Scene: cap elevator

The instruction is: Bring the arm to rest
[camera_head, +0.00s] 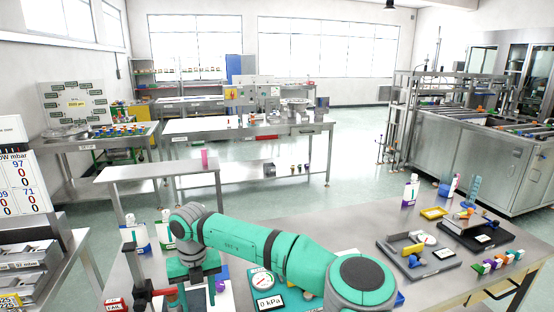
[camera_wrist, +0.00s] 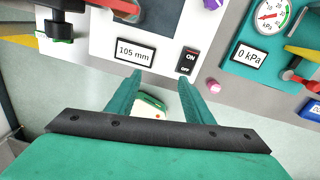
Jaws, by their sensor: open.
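My teal arm (camera_head: 285,255) reaches from the lower right of the head view to the left, over the steel workbench (camera_head: 345,217). My gripper (camera_wrist: 161,77) points down at the front left of the bench. In the wrist view its two teal fingers are apart, with nothing held between their tips. The fingertips are over the front of a white panel with a "105 mm" display (camera_wrist: 134,51) and an ON/OFF switch (camera_wrist: 187,62). A small green and white object (camera_wrist: 150,105) shows between the fingers, lower down. Whether the fingertips touch the panel cannot be told.
A teal gauge unit (camera_head: 262,282) reading 0 kPa stands right of the gripper. Bottles (camera_head: 165,232) stand behind it and a red FAIL sign (camera_head: 114,305) is to its left. Grey trays (camera_head: 418,250) with parts lie farther right. The bench middle behind my arm is clear.

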